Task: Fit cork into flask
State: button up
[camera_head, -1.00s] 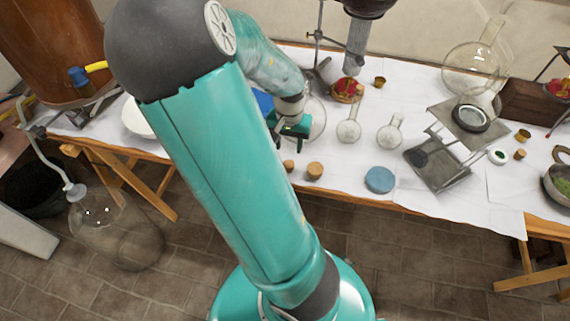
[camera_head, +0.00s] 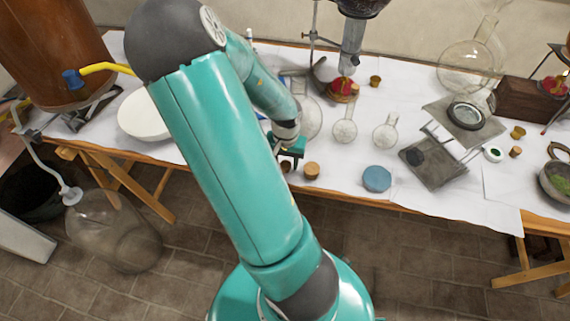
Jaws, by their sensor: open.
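A larger tan cork (camera_head: 312,170) stands upright near the front edge of the white-covered table. A smaller cork (camera_head: 285,167) is just left of it, partly hidden by my gripper. My gripper (camera_head: 287,158) is open and low over the table front, at or just above the smaller cork; I cannot tell whether it touches it. A clear round flask (camera_head: 311,122) is behind my gripper, partly hidden by my arm. Two small clear flasks, one in the middle (camera_head: 345,132) and one to its right (camera_head: 386,136), stand on the cloth. Which flask the task means is not clear.
A blue round disc (camera_head: 377,179) lies near the front edge. Right of it is a metal stand (camera_head: 432,168), with a large glass flask (camera_head: 466,66) behind. A white bowl (camera_head: 142,117) sits at the left. More small corks (camera_head: 516,152) lie at the right.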

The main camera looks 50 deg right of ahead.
aim_at(285, 164)
jog(key=c, duration=0.7)
jog(key=shift+c, duration=0.2)
jog(key=shift+r, duration=0.2)
jog(key=shift+r, duration=1.65)
